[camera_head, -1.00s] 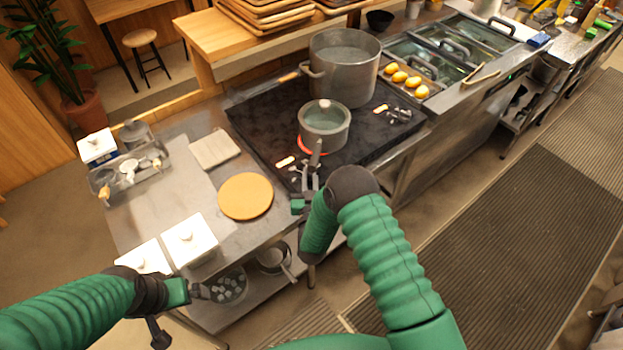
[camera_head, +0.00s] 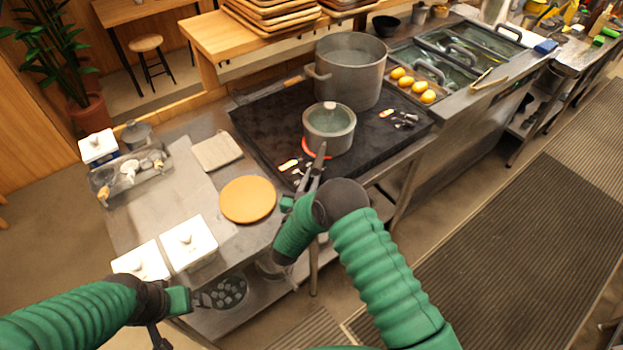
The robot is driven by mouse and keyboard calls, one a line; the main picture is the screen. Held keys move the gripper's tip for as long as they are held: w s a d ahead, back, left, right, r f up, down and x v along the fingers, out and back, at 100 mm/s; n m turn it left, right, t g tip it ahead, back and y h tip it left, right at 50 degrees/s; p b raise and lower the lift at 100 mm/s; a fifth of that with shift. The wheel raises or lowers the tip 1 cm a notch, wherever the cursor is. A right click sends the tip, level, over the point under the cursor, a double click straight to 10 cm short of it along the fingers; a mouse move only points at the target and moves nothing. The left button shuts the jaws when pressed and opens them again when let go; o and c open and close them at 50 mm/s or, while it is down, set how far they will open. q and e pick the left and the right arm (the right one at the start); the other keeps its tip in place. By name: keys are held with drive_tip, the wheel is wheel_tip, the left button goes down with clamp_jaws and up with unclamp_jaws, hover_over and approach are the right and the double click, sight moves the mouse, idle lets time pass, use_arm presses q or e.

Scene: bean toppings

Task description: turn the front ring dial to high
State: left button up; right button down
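The black cooktop (camera_head: 255,125) carries a small lidded pot (camera_head: 329,128) at the front and a large stockpot (camera_head: 350,72) behind it. A red-orange glowing arc (camera_head: 314,152) shows under the small pot's near edge. The front control area, with a pale label (camera_head: 288,165) and small metal parts, lies at the cooktop's near edge. My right gripper (camera_head: 311,172) is over this area and hides part of it, so the dial's setting and any contact cannot be told. Its finger opening is unclear. My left gripper (camera_head: 203,299) is low at left, away from the cooktop; its opening is unclear.
A round wooden board (camera_head: 247,199), a pale square board (camera_head: 217,152) and white lidded containers (camera_head: 188,243) occupy the left counter. Another control area (camera_head: 404,119) is at the cooktop's right. Yellow items (camera_head: 420,86) lie in a tray beyond. The floor at right is clear.

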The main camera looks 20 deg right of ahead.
drive_tip(key=c, duration=1.4)
unclamp_jaws()
drive_tip(key=shift+a, duration=0.1)
drive_tip(key=b+v, duration=0.2)
drive_tip(key=v, duration=1.5)
drive_tip(key=shift+f, duration=0.15)
